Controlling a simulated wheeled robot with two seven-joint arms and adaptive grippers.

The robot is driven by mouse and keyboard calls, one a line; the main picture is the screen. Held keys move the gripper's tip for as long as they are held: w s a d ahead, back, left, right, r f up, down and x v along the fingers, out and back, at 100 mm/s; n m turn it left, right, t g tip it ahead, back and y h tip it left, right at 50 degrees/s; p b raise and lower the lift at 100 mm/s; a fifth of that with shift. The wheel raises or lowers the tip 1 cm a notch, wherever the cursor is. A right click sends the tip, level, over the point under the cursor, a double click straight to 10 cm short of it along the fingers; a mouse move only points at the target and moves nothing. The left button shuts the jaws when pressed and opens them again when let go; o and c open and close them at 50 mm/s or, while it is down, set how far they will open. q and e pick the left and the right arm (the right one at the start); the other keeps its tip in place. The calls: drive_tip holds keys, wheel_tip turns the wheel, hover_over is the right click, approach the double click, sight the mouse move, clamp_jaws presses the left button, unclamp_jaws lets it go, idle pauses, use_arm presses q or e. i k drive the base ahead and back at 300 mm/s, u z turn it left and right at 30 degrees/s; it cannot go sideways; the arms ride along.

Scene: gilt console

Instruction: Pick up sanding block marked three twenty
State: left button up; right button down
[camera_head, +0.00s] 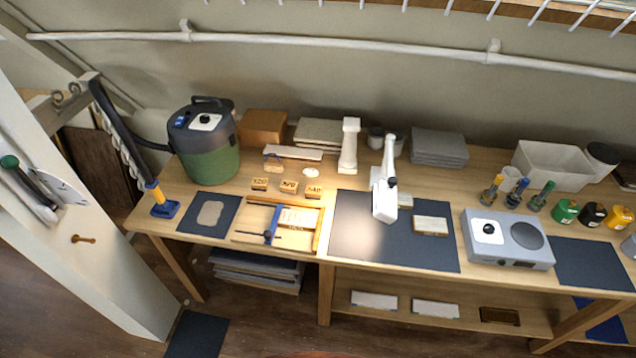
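Three small tan sanding blocks with dark number markings stand in a row on the wooden bench. The middle block (289,187) appears to read 320, though the print is small. The left block (260,184) seems to read 120 and the right block (314,191) seems to read 240. They sit apart from each other, with nothing covering them. Neither of my grippers is in view.
A wooden jig tray (245,236) lies in front of the blocks. A green and dark vacuum (207,140) stands left. A white balustrade piece (349,146) and a white lamp (385,200) rise to the right, by a dark mat (355,245). A white pale strip (293,152) lies behind.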

sight(288, 187)
drive_tip(key=z, duration=0.5)
drive_tip(key=i, duration=0.55)
drive_tip(key=z, duration=0.25)
